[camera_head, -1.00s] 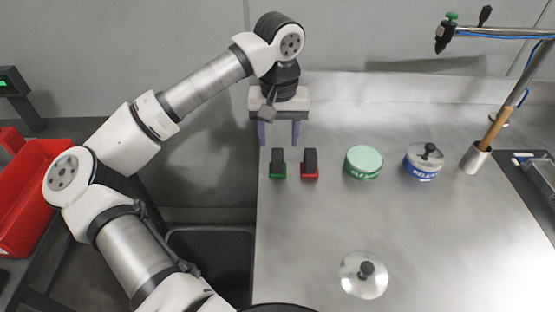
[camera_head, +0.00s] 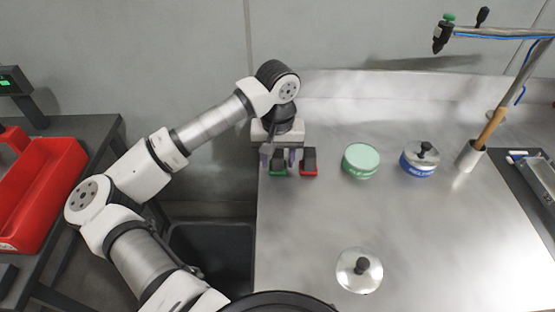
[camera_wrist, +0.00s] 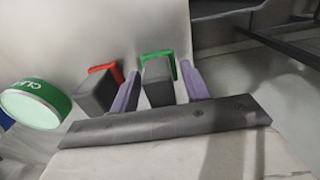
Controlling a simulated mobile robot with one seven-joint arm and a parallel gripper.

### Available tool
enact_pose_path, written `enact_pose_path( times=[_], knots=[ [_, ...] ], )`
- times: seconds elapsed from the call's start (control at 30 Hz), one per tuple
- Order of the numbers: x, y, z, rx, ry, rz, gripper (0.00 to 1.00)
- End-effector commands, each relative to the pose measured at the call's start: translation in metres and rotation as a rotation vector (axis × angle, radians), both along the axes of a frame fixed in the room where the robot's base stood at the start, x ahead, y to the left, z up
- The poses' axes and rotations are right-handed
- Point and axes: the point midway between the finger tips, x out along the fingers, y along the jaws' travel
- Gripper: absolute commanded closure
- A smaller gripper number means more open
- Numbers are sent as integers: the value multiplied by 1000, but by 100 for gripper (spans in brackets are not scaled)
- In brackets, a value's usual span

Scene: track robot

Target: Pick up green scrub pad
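The green scrub pad (camera_head: 278,172) stands on the steel counter, a green base with a dark grey block above it. It also shows in the wrist view (camera_wrist: 157,82). My gripper (camera_head: 279,158) is open, with its purple fingers at the left and right of the dark block. In the wrist view, the fingertips (camera_wrist: 160,68) lie on both sides of the block, with small gaps visible. I cannot tell whether the fingers are fully level with it. Part of the pad is hidden behind my gripper in the head view.
A similar red scrub pad (camera_head: 309,163) stands close on the right, near my right finger. Farther right are a green tin (camera_head: 361,161), a blue tin (camera_head: 418,169) and a holder (camera_head: 469,156). A metal lid (camera_head: 346,273) lies in front. A red bin (camera_head: 40,195) is left.

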Motion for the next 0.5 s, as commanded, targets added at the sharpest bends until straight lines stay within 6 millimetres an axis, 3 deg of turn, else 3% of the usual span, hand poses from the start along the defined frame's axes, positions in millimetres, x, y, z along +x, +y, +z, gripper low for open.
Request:
enact_pose_path(
  times=[0.03, 0.3, 0.5],
  knots=[
    [0, 0, 0, 0, 0, 0, 61],
    [0, 0, 0, 0, 0, 0, 96],
    [0, 0, 1, 0, 0, 0, 97]
  ],
)
